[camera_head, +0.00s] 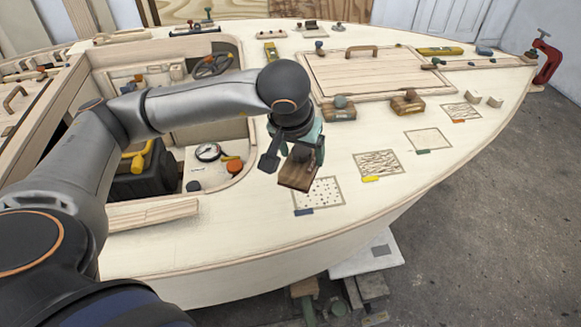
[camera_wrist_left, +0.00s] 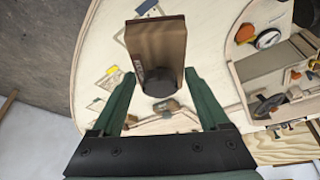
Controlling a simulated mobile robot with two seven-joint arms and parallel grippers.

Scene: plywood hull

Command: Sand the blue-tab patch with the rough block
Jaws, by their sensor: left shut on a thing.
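My left gripper (camera_head: 301,146) is shut on the dark round knob (camera_wrist_left: 159,83) of a brown wooden block (camera_head: 297,174). In the left wrist view the block (camera_wrist_left: 156,42) sits beyond the fingertips, with small unreadable marks on its side. The blue-tab patch (camera_head: 324,192) is a dotted square on the pale deck, with a blue tab (camera_head: 303,211) at its near edge. The block covers the patch's upper left part in the head view. I cannot tell whether it touches the deck. My right gripper is not in view.
Patches with yellow (camera_head: 371,179), green (camera_head: 423,152) and orange (camera_head: 458,121) tabs run up the deck to the right. Two other knobbed blocks (camera_head: 340,112) (camera_head: 407,105) stand by the hatch (camera_head: 365,72). The open cockpit lies left; the hull edge is near below the patch.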

